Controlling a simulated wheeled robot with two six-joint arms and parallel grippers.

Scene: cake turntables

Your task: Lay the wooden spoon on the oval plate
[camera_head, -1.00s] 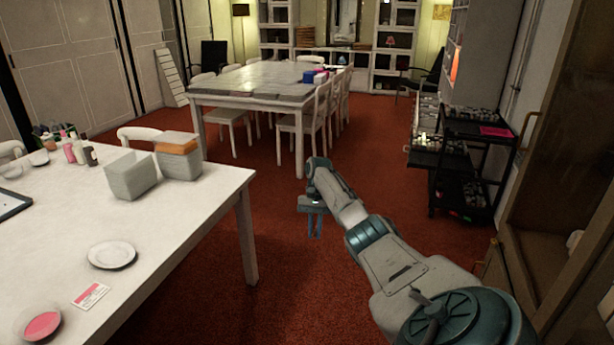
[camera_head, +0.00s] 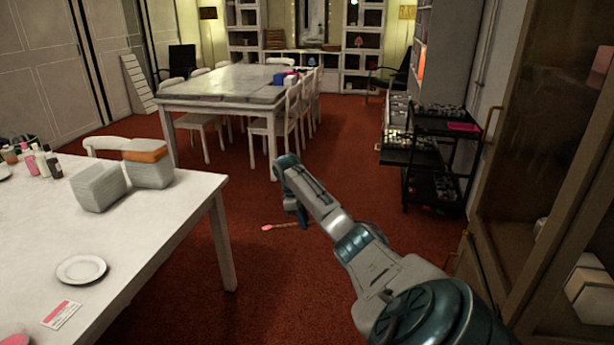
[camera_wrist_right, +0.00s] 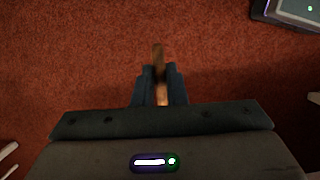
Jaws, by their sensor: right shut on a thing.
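My right gripper (camera_head: 303,220) hangs over the red floor, to the right of the white table, and is shut on a thin wooden spoon (camera_head: 283,226). The spoon sticks out to the left in the head view and has a pinkish tip. In the right wrist view the spoon (camera_wrist_right: 157,54) shows as a brown strip between and beyond the dark fingers (camera_wrist_right: 160,88). A white plate (camera_head: 82,269) lies near the right edge of the table; at this angle I cannot tell whether it is round or oval. My left gripper is not in view.
The white table (camera_head: 150,225) also holds pale stacked containers (camera_head: 100,187), a pink-and-white card (camera_head: 61,314), bottles (camera_head: 45,163) and a pink dish (camera_head: 15,340). A wooden cabinet (camera_head: 540,140) and a black cart (camera_head: 440,150) stand at right. Red floor is clear around the gripper.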

